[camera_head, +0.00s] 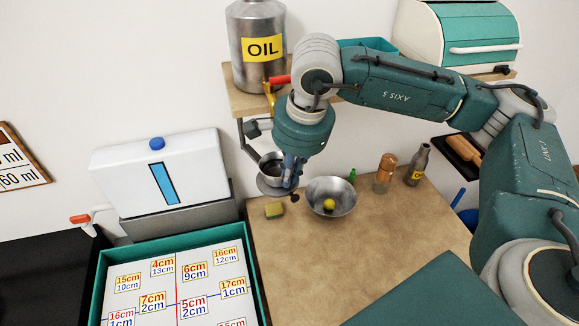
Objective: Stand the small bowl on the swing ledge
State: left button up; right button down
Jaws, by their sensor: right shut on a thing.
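A small grey metal bowl (269,163) is at the lower tip of my right gripper (291,180), which points down and is shut on it; the fingers hide its right side. A round grey plate (267,188), apparently the swing ledge, shows just below the bowl, near a dark bracket under the shelf. I cannot tell whether bowl and plate touch. My left gripper is not in view.
Bottles (417,165) stand behind on the right. An oil can (256,75) stands on the shelf (240,103) above. The front counter is clear.

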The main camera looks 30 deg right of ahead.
jog(key=shift+f, duration=0.1)
jog(key=shift+f+b, duration=0.15)
jog(key=shift+b, duration=0.15)
jog(key=c, duration=1.9)
grip_release()
jog(key=shift+c, duration=0.2)
jog(key=shift+r+p, duration=0.3)
jog(key=shift+r, duration=0.1)
jog(key=b+v, duration=0.3)
jog(key=v, duration=0.8)
jog(key=shift+r, duration=0.35)
jog(key=shift+s, duration=0.1)
